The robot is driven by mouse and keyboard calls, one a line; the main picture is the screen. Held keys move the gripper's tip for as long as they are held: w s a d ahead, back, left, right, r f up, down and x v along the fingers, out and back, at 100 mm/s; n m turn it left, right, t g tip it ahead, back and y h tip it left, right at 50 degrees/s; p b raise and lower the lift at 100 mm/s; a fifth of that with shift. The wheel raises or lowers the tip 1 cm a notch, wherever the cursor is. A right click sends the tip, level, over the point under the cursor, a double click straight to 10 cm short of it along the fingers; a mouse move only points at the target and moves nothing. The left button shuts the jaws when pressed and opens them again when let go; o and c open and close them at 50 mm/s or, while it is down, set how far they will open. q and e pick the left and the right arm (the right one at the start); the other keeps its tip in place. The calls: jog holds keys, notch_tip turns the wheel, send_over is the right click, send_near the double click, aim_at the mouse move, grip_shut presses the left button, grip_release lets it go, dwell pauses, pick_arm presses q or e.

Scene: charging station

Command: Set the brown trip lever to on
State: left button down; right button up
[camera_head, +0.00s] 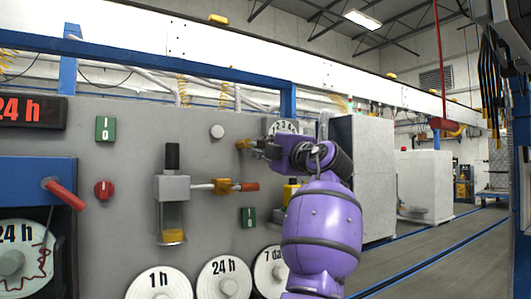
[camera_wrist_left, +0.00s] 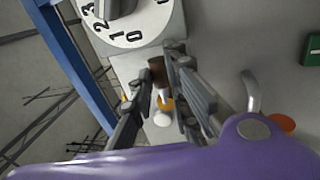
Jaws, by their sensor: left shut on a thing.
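My left gripper (camera_head: 256,147) is at the grey panel (camera_head: 130,200), below the numbered dial (camera_head: 284,127). In the left wrist view, my left gripper (camera_wrist_left: 155,85) has its two fingers on either side of the brown trip lever (camera_wrist_left: 157,70) and is shut on it. An orange-yellow part and a white rounded part (camera_wrist_left: 162,119) show near the lever between the fingers. The lever's setting cannot be read. My right gripper is not in view.
The dial also fills the top of the wrist view (camera_wrist_left: 138,20). A red lever (camera_head: 66,195) sticks out at far left.

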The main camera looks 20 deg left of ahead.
pick_arm(q)
jog(key=shift+n, duration=0.4)
jog(key=c, duration=1.7)
grip_release()
jog(key=shift+r, duration=0.1)
jog(key=shift+o, duration=0.2)
jog(key=shift+d, duration=0.1)
jog(key=v, duration=1.2)
jog(key=shift+w, duration=0.1)
jog(key=shift+d, duration=0.1)
